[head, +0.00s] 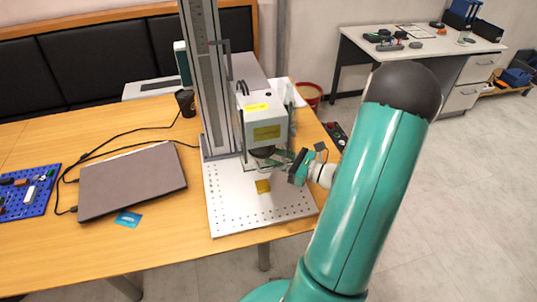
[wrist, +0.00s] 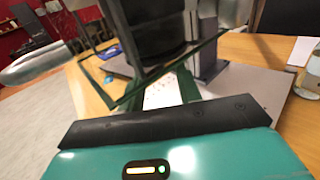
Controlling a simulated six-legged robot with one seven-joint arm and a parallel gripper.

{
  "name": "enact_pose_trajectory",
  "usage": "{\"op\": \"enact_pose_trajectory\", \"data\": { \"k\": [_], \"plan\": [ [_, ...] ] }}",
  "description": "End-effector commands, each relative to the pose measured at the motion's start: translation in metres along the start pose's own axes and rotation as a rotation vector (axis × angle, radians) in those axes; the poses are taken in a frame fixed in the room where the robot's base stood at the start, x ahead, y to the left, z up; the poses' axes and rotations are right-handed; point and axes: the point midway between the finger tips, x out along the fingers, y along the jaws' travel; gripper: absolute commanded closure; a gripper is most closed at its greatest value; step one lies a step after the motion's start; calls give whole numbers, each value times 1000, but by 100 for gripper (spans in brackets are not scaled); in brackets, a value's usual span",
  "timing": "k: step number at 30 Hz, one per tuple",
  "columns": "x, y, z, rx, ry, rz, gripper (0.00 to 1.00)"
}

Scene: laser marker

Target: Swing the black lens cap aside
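The laser marker's white head (head: 264,122) hangs on a tall grey column over a perforated metal plate. The dark lens end, where the black lens cap (head: 263,152) appears to sit, is under the head. In the wrist view a black round lens end with the cap (wrist: 160,52) fills the top centre, close in front of my gripper. The exact join between cap and lens is hard to make out. My gripper (head: 293,164) is just right of the lens, at about its height. Its fingers (wrist: 145,88) look apart, with the pale plate showing between them. I see nothing held.
Clear panels with thin edges surround the lens area. A small yellowish square (head: 263,187) lies on the perforated plate (head: 235,213). A laptop (head: 132,181), cables and a blue pegboard (head: 27,192) are on the left. A black control box (head: 335,133) is behind my wrist.

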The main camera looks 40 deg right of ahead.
Motion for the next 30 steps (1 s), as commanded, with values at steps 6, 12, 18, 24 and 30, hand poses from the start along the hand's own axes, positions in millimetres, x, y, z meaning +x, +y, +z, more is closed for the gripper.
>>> {"op": "enact_pose_trajectory", "data": {
  "k": [6,12,18,24,30],
  "plan": [
    [-51,-1,0,0,1,-4,66],
    [-87,-1,0,0,1,-1,66],
    [-101,-1,0,0,0,1,66],
    [-102,0,0,0,0,1,66],
    [-102,0,0,0,0,1,66]
  ]
}}
